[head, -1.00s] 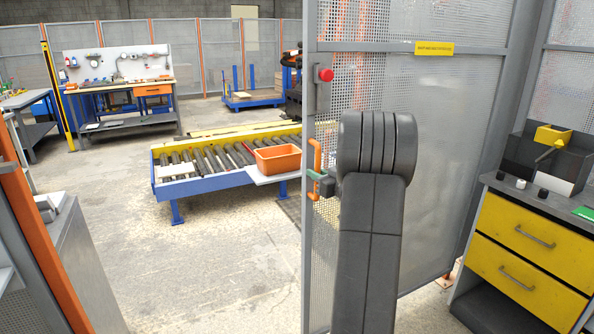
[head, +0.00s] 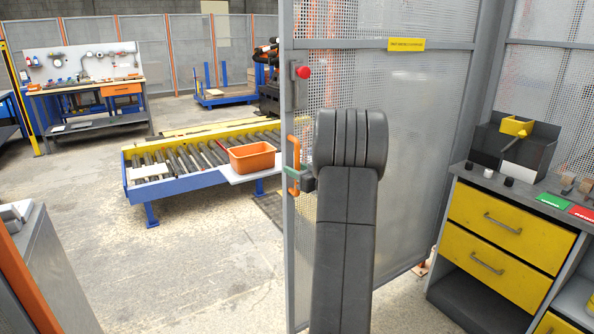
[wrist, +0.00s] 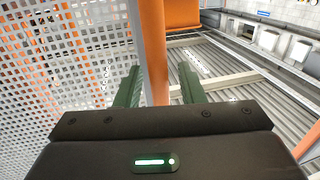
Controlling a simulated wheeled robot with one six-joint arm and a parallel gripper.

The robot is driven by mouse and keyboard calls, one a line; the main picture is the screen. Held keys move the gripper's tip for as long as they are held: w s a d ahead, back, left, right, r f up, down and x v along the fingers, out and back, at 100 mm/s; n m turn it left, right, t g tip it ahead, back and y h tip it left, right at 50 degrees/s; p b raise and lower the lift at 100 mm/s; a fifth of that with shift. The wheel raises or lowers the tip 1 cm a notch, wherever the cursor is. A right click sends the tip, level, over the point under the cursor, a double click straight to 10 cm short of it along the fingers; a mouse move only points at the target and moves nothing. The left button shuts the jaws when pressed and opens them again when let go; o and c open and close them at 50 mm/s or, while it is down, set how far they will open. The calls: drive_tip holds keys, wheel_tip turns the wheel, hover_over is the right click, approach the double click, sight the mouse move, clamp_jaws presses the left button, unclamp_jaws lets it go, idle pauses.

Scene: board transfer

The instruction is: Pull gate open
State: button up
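The gate (head: 420,150) is a grey-framed mesh panel with a yellow label, standing right of a wide opening. Its orange handle (head: 293,150) is on the edge nearest the opening, below a red button. In the wrist view the handle (wrist: 153,50) runs as an upright bar between my gripper's green fingers (wrist: 160,85). The fingers are apart, with a visible gap on the handle's right side; the handle is closer to the left finger. In the head view my gripper (head: 301,173) is at the handle, partly hidden by my dark arm.
A roller conveyor (head: 185,178) with an orange bin (head: 252,157) stands beyond the opening. A yellow-drawer cabinet (head: 508,225) is at the right. A grey cabinet (head: 50,270) and orange post are at the near left. The floor (head: 200,260) between is clear.

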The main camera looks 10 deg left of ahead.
drive_tip(key=v, duration=1.3)
drive_tip(key=shift+s+d+b, duration=0.2)
drive_tip(key=shift+d+b, duration=0.1)
drive_tip(key=shift+a, duration=0.1)
drive_tip(key=x, duration=1.3)
drive_tip(key=shift+w+a+p, duration=0.25)
drive_tip(key=shift+a+p, duration=0.05)
drive_tip(key=shift+s+a, duration=0.1)
drive_tip(key=shift+s, duration=0.1)
drive_tip(key=shift+f, duration=0.1)
